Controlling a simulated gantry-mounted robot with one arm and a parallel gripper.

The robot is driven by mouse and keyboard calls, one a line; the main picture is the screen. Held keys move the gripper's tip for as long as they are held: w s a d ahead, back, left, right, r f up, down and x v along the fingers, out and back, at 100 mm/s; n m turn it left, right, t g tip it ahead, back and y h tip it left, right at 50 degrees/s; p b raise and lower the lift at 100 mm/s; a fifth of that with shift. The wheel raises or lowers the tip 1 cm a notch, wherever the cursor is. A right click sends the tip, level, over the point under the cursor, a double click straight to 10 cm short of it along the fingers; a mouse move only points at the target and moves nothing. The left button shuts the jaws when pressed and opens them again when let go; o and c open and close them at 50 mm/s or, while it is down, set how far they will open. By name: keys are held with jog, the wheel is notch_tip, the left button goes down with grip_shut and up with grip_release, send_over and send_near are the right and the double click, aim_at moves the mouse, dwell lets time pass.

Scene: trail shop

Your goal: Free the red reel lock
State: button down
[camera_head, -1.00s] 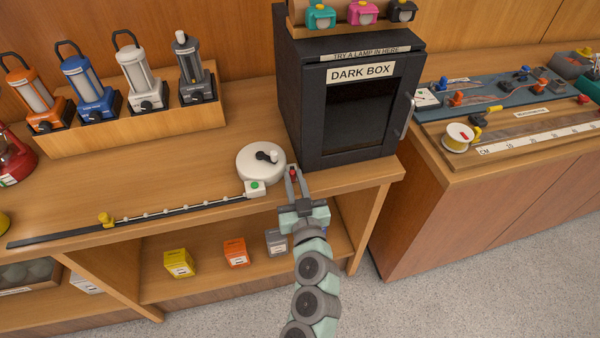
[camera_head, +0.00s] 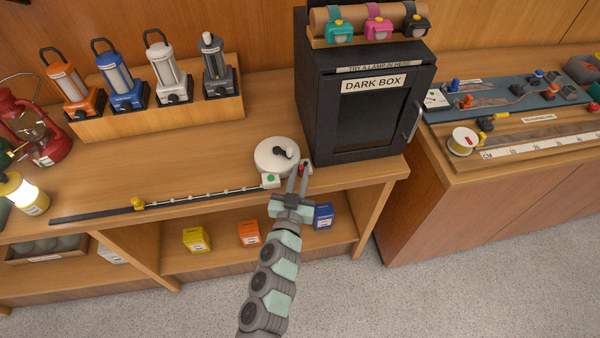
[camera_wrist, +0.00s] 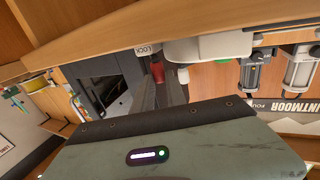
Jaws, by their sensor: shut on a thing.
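The white reel (camera_head: 268,152) with a dark crank sits near the front edge of the wooden counter. A small white block with a green button (camera_head: 271,179) is at its front left. The red reel lock (camera_head: 305,169) shows at the right side of the reel; in the wrist view it is a red knob (camera_wrist: 158,73) beside a "LOCK" label (camera_wrist: 147,49). My gripper (camera_head: 298,172) reaches up from the front, its fingers on either side of the red knob and shut on it. The fingers partly hide the knob.
The black dark box (camera_head: 325,110) stands close behind and right of my gripper. Lanterns stand in a wooden rack (camera_head: 160,118) at the back left. Small boxes sit on the shelf below.

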jog(key=shift+a+f, duration=0.1)
jog(key=shift+f, duration=0.05)
jog(key=c, duration=1.6)
grip_release()
jog(key=s, duration=0.7)
jog(key=s+a, duration=0.1)
jog(key=s, duration=0.2)
jog(key=shift+s+p, duration=0.35)
